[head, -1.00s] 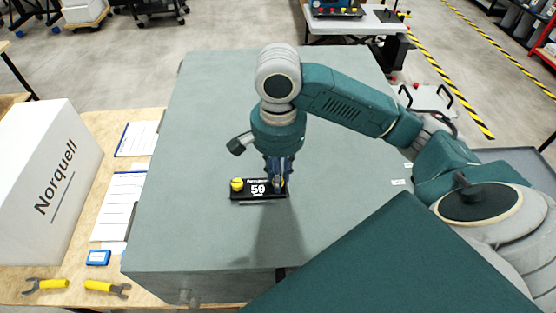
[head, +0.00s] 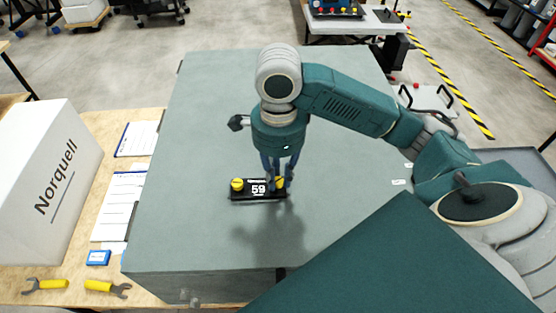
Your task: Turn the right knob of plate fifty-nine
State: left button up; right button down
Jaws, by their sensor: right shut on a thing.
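The black plate fifty-nine (head: 258,195) lies on the grey-green top of a large box, with its white "59" readable. Its yellow left knob (head: 237,184) is free and in plain view. Its yellow right knob (head: 280,183) is partly hidden by my right gripper (head: 277,184), which comes down from above. The right gripper's fingers are on either side of the right knob and are shut on it. How far the knob is turned cannot be told. My left gripper is out of view.
The large box's top (head: 210,120) is otherwise clear around the plate. At left, a wooden table (head: 140,290) bears a white Norquell box (head: 50,190), paper sheets (head: 120,205), a small blue box (head: 98,257) and two yellow-handled tools (head: 105,287).

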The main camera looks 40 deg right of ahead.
jog(key=shift+d, duration=0.1)
dwell(0.3)
jog(key=c, duration=1.6)
grip_release()
